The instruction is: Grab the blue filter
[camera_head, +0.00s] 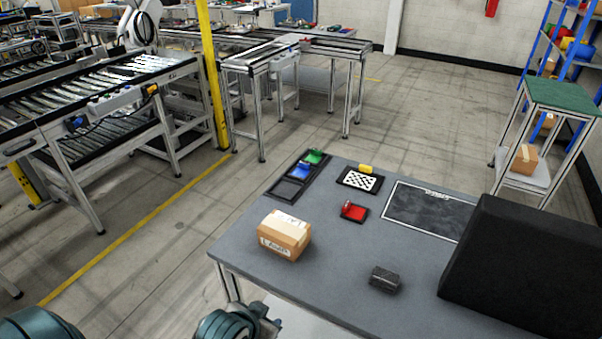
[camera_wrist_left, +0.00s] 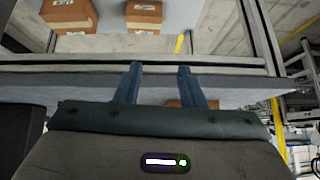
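The blue filter (camera_head: 302,172) lies in a dark tray (camera_head: 283,189) at the far left corner of the grey table, beside a green piece (camera_head: 315,157). I cannot make out the blue filter in the left wrist view. My left gripper (camera_wrist_left: 160,75) shows two blue-grey fingers apart with nothing held between them, in front of a table edge. In the head view only teal arm parts show at the bottom edge; the fingertips are not clear. My right gripper is not seen.
On the table (camera_head: 330,270) are a cardboard box (camera_head: 285,235), a red piece (camera_head: 354,211), a yellow piece (camera_head: 366,169) by a perforated plate, a small dark block (camera_head: 385,279) and a large black box (camera_head: 530,265). Cardboard boxes (camera_wrist_left: 144,15) show in the wrist view.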

